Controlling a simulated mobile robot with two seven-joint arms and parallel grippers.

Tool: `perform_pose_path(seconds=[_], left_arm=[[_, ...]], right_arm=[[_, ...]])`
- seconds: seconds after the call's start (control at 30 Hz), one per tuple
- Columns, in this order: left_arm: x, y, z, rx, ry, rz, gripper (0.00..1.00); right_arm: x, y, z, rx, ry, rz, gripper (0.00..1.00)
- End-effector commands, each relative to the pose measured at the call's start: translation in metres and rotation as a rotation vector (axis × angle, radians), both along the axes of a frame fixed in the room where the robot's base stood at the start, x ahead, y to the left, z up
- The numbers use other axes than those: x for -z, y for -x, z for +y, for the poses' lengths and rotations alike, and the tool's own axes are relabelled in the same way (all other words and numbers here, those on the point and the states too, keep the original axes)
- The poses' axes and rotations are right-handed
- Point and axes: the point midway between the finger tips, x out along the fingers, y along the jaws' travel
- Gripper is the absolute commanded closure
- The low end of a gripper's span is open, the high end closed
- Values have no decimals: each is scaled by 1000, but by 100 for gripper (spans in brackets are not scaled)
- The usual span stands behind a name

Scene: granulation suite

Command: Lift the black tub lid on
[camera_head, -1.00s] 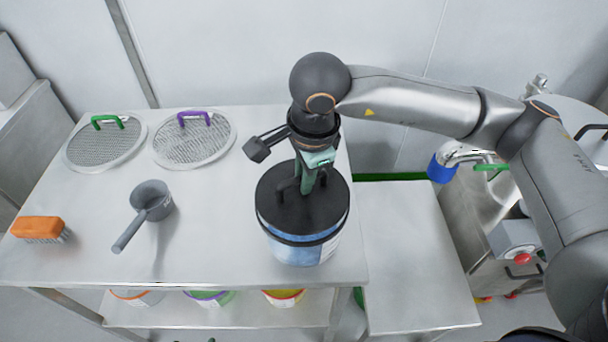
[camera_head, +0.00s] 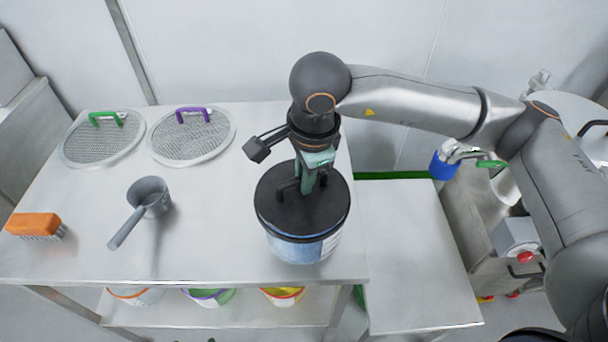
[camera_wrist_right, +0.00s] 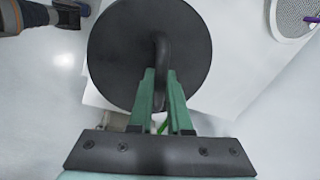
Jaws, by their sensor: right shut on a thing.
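My right gripper (camera_head: 308,182) comes down from above and is shut on the lid's handle. In the right wrist view, the lid (camera_wrist_right: 125,50) shows from above, with its dark handle (camera_wrist_right: 161,55) between my green fingers. The lid hides the tub there. My left gripper is not in view.
On the bench (camera_head: 225,235) are a grey scoop (camera_head: 150,197), an orange brush (camera_head: 34,225) and two mesh screens with a green handle (camera_head: 106,117) and a purple handle (camera_head: 193,114). Several pails sit on the shelf below. A lower steel table (camera_head: 410,260) stands clear at right.

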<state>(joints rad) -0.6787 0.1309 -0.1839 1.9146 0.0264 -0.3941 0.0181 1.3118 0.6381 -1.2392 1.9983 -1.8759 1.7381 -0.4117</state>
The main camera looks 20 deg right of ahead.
Motion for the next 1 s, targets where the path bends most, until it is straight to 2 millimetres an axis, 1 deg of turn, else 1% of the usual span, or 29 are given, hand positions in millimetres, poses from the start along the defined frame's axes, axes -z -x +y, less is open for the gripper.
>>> perform_pose_path(seconds=[0.37, 0.4, 0.67, 0.7, 0.9, 1.0], left_arm=[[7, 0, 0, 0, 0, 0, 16], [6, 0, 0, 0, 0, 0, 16], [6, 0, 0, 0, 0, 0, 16], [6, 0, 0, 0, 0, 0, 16], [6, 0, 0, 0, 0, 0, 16], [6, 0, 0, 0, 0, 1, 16]], right_arm=[[6, 0, 0, 0, 0, -1, 100], [5, 0, 0, 0, 0, -1, 80], [5, 0, 0, 0, 0, -1, 51], [5, 0, 0, 0, 0, -1, 49], [5, 0, 0, 0, 0, 0, 49], [2, 0, 0, 0, -1, -1, 49]])
